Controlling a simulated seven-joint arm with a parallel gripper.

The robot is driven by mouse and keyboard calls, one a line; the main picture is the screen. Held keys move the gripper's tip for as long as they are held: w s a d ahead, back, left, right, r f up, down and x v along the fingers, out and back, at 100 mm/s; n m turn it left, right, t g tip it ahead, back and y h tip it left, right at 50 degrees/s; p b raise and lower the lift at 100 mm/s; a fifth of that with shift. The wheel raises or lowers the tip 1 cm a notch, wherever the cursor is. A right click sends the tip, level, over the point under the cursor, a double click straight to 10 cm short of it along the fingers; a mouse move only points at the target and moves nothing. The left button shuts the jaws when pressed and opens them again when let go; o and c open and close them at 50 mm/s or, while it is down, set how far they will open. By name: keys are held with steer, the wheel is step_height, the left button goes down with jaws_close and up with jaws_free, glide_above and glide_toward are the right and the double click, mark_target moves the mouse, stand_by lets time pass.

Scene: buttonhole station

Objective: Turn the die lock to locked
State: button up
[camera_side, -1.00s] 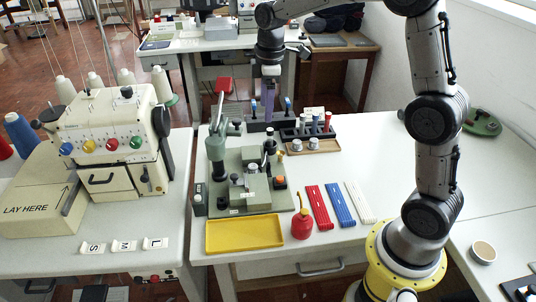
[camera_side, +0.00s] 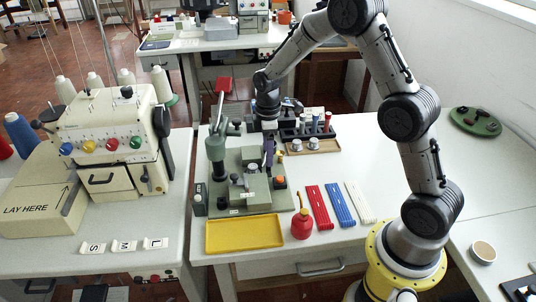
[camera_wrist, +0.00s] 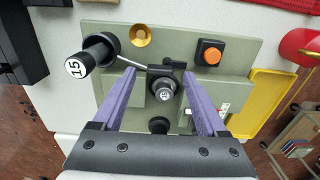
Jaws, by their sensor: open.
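The green buttonhole press (camera_side: 240,200) stands on the table, and its grey-green base plate (camera_wrist: 235,50) fills the middle of the wrist view. On it is a small black block with a thin metal rod (camera_wrist: 132,62) running to the left. A round dark knob with a pale marked top (camera_wrist: 166,93) lies just below the block. I cannot read which part is the die lock or its setting. My gripper (camera_side: 268,158) is open above the press. In the wrist view its purple fingers (camera_wrist: 158,74) reach either side of the block and knob; contact cannot be told.
A black handle marked 15 (camera_wrist: 86,58) stands left of the fingers. An orange button (camera_wrist: 209,52) and a brass cup (camera_wrist: 141,35) are nearby. A yellow tray (camera_side: 245,233), red oiler (camera_side: 301,225) and black rack (camera_side: 313,130) surround the press.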

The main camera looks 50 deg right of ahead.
steer(key=shift+f, duration=0.9)
jaws_close()
